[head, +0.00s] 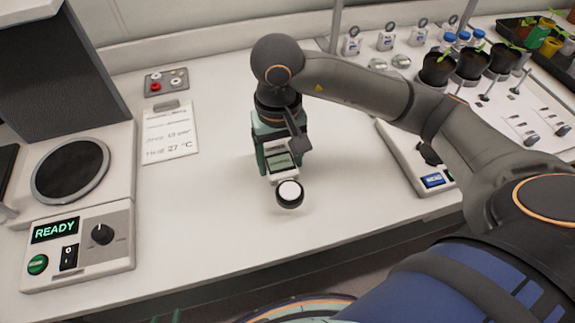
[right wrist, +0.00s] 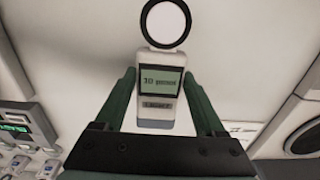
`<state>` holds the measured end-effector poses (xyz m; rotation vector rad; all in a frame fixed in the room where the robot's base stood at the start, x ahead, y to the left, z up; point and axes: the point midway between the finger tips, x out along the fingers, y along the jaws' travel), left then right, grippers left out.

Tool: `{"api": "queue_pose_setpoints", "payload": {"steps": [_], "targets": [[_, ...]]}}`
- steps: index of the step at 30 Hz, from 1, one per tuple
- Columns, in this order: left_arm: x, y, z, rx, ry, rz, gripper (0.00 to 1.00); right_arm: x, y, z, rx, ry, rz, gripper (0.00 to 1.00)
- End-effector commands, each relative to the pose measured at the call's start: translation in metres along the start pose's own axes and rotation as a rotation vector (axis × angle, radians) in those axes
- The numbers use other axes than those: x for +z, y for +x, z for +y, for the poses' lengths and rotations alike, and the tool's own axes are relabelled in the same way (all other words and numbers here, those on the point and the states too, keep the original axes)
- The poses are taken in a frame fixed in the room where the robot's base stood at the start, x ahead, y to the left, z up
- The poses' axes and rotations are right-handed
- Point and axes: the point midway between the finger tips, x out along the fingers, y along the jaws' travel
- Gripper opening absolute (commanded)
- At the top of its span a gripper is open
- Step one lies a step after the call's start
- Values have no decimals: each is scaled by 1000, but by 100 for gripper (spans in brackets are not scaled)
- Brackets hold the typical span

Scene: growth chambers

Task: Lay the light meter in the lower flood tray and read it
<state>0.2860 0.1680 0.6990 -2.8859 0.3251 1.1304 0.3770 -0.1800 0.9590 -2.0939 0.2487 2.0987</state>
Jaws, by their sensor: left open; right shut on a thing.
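The light meter (head: 285,165) is a pale handheld body with a small greenish screen and a round white sensor (head: 290,191). My right gripper (head: 277,158) is shut on its body and holds it over the white bench, sensor end toward the front edge. In the right wrist view the meter (right wrist: 158,112) sits between the two green fingers, its screen lit with text I cannot read surely. Of my left gripper (head: 167,318) only green fingertips show at the bottom edge, apart and empty. No flood tray is in view.
Bench between is clear.

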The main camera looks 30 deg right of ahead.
Motion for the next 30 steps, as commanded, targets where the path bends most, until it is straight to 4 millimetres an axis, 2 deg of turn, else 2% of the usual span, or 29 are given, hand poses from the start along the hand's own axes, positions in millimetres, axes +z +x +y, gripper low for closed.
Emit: {"api": "queue_pose_setpoints", "payload": {"steps": [3,11,17,30], "targets": [[-1,-1,0,0,0,0,50,-9,14,10,1,3,1,3],[-3,-2,0,0,0,0,50,-20,34,21,2,3,0,3],[-7,-7,1,0,0,0,50,-19,58,18,-1,-1,0,3],[-3,-3,0,0,0,0,50,-20,65,18,-1,-1,4,3]]}}
